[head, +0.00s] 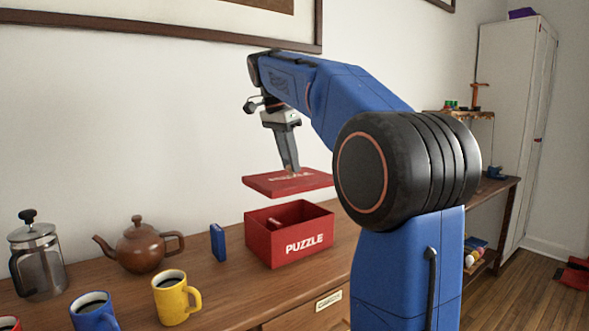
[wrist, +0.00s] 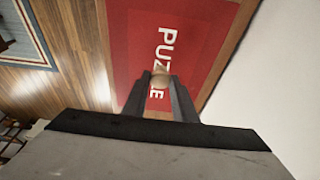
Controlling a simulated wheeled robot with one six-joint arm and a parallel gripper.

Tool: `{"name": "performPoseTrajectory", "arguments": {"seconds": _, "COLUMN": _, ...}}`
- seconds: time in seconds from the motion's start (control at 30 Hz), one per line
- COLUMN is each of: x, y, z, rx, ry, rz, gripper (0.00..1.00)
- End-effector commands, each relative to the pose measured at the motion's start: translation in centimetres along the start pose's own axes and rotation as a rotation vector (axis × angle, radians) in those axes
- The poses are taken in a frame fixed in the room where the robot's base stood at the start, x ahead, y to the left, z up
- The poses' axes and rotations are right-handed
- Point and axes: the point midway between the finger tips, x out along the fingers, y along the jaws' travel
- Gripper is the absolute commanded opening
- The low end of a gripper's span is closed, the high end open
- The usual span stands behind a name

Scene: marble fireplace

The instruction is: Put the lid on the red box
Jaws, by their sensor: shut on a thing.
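The red box (head: 290,236) marked "PUZZLE" stands open on the wooden sideboard, with something reddish partly visible inside. Its red lid (head: 265,186), also lettered, is held level above the box with a clear gap between them. My gripper (head: 292,172) points down and is shut on the lid's small knob. In the wrist view my gripper (wrist: 160,82) holds the light round knob (wrist: 160,76) in the middle of the lid (wrist: 150,22). The lid hides most of what lies below it there.
A small blue box (head: 217,242) stands left of the red box. Further left are a brown teapot (head: 142,247), a French press (head: 38,260), a yellow mug (head: 171,299) and a blue mug (head: 93,313). The wall is close behind.

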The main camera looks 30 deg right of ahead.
Motion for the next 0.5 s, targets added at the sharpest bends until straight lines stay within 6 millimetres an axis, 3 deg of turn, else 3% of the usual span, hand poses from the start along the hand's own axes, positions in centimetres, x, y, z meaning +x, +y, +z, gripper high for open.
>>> {"name": "performPoseTrajectory", "arguments": {"seconds": 0.17, "x": 0.1, "y": -0.2, "z": 0.1, "rx": 0.006, "ry": 0.0, "rz": 0.001, "gripper": 0.0}}
{"name": "performPoseTrajectory", "arguments": {"seconds": 0.5, "x": 2.3, "y": -0.1, "z": 0.7, "rx": 0.005, "ry": 0.0, "rz": 0.002, "gripper": 0.0}}
